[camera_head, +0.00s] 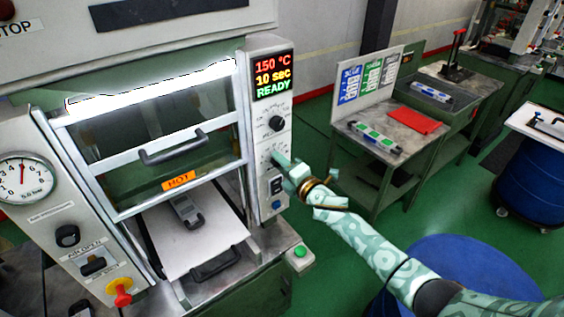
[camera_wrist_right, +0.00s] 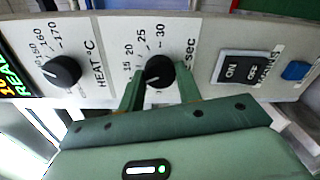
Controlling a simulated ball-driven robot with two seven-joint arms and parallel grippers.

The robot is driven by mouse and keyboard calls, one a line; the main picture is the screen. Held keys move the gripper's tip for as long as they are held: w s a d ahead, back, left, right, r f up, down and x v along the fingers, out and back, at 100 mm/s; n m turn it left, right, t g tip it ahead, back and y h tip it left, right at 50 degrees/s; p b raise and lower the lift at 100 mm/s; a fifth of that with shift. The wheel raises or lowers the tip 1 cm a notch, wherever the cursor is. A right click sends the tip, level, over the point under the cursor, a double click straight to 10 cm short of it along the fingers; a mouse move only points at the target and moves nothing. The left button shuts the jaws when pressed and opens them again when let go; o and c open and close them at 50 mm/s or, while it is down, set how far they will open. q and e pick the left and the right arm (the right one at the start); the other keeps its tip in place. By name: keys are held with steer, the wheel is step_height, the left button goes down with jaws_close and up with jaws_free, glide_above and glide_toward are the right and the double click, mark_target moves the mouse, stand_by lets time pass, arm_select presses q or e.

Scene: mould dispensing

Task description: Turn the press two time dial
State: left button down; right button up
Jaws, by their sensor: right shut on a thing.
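The time dial (camera_wrist_right: 160,70) is a black round knob on the press's grey control panel, with a scale marked 15, 20, 25, 30 and "sec". My right gripper (camera_wrist_right: 160,88) has its two green fingers on either side of the knob and is shut on it. In the head view my right gripper (camera_head: 281,163) reaches the panel from the right and hides most of the dial. The press display (camera_head: 272,76) reads 150 °C, 10 sec, READY. My left gripper is not in view.
The heat dial (camera_wrist_right: 62,71) sits beside the time dial; a black rocker switch (camera_wrist_right: 240,68) and a blue button (camera_wrist_right: 296,70) are on its other side. The press door handle (camera_head: 174,147) is left of the panel. A side table (camera_head: 345,128) stands to the right.

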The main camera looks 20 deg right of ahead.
steer(key=m+p, duration=0.3)
steer(key=m, duration=0.7)
steer(key=shift+d+y, duration=0.1)
steer(key=shift+y, duration=0.2)
steer(key=shift+f, duration=0.1)
stand_by(0.3)
steer(key=o, duration=1)
steer(key=v, duration=1.6)
steer(key=shift+s+p, duration=0.2)
steer(key=shift+p, duration=0.1)
